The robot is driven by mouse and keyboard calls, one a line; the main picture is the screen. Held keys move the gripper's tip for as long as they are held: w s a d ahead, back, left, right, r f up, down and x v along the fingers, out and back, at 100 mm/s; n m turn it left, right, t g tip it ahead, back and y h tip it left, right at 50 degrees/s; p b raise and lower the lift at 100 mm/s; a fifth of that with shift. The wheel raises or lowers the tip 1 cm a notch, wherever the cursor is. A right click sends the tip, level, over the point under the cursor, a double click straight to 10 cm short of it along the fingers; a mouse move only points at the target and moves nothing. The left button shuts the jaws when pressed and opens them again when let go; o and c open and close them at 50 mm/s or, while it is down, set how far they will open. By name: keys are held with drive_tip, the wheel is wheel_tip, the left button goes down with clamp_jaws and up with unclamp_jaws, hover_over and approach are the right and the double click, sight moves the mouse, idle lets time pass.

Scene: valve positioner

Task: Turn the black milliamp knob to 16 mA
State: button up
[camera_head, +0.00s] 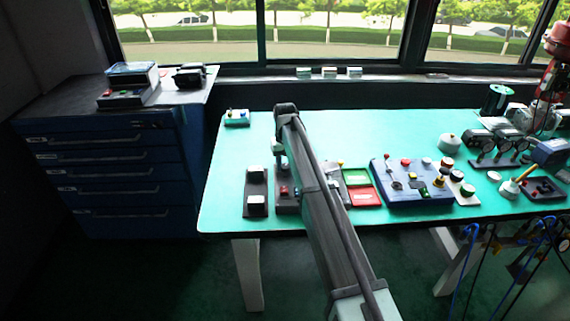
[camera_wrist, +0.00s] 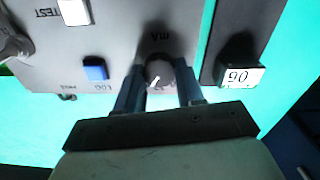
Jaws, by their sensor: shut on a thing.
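The black milliamp knob (camera_wrist: 160,71) sits on a grey panel (camera_wrist: 115,35) in the wrist view, below an upside-down "mA" label. A short white pointer mark shows on the knob, tilted toward the lower left of the picture. My gripper (camera_wrist: 158,80) has one finger on each side of the knob and is shut on it. The scale around the knob is mostly hidden by the fingers, so I cannot read the setting.
A blue button (camera_wrist: 95,69) and a white button (camera_wrist: 74,12) are on the same panel. A blue control box (camera_head: 412,190) stands to the right on the green table (camera_head: 330,221).

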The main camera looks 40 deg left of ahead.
sight(286, 165)
drive_tip(key=o, duration=1)
drive_tip(key=shift+o, duration=0.2)
wheel_tip(286, 165, up, 14)
drive_tip(key=shift+w+f, duration=0.1)
idle(0.4)
